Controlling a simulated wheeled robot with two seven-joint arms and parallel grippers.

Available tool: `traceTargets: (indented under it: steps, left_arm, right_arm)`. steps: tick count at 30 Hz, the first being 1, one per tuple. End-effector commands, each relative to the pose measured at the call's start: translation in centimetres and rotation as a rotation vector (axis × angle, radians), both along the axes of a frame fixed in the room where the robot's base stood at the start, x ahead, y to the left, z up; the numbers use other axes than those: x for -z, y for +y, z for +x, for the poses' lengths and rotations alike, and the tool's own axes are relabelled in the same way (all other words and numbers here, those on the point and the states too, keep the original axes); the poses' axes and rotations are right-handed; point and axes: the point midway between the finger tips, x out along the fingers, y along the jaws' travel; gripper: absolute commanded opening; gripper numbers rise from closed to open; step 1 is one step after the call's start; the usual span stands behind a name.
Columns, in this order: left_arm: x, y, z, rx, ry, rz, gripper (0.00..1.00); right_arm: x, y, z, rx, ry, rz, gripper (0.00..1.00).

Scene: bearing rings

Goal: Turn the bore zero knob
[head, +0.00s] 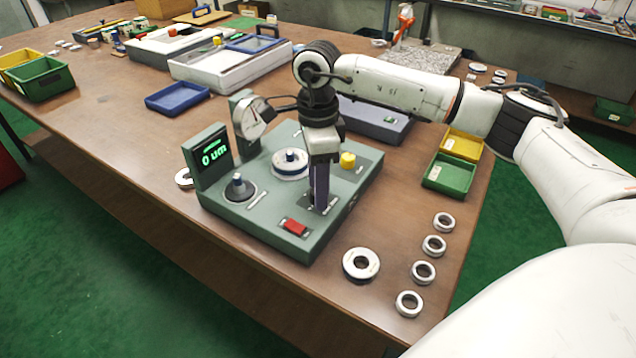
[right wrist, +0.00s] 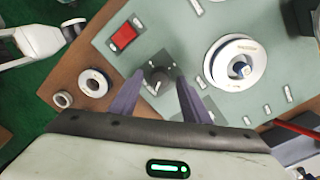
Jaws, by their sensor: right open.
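The green-grey gauge base (head: 262,235) stands on the table, with a display (head: 208,156) reading "0 um" at its left. A small dark knob with a pale pointer mark, which I take for the bore zero knob (right wrist: 158,82), shows in the right wrist view on a dark square plate. My right gripper (right wrist: 160,78) is open, with one finger on each side of this knob in that view; I cannot tell whether they touch it. In the head view the right gripper (head: 320,205) points down over the base, and its fingers mostly hide the knob.
A red switch (head: 294,226), a yellow knob (head: 347,160), a ring on a round seat (head: 290,164), a dark cone-shaped part (head: 240,188) and a dial gauge (head: 252,118) stand on the base. Several loose rings (head: 361,264) lie at the right. A green bin (head: 449,176) stands behind them.

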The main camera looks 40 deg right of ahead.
Motion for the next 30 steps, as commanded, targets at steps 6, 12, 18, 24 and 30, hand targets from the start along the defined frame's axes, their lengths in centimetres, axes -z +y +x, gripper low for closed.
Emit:
traceTargets:
  steps: [6, 12, 18, 24, 30]
  left_arm:
    - [0.01, 0.04, 0.02, -0.001, 0.000, 0.001, 0.00]
    - [0.02, 0.05, 0.02, -0.001, 0.000, 0.001, 0.00]
    - [0.03, 0.06, 0.02, -0.001, 0.000, 0.001, 0.00]
    - [0.00, 0.05, 0.02, -0.001, 0.000, 0.001, 0.00]
    - [-0.06, 0.04, 0.02, -0.001, 0.000, 0.001, 0.00]
  right_arm:
    - [0.12, -0.03, -0.02, 0.000, 0.001, 0.000, 0.43]
    - [0.10, -0.01, -0.02, 0.000, 0.001, 0.000, 0.14]
    - [0.08, 0.00, -0.02, 0.003, 0.001, 0.000, 0.02]
    - [0.07, 0.01, -0.04, 0.048, 0.001, 0.001, 0.02]
    - [0.08, 0.02, -0.08, 0.165, 0.002, 0.001, 0.02]
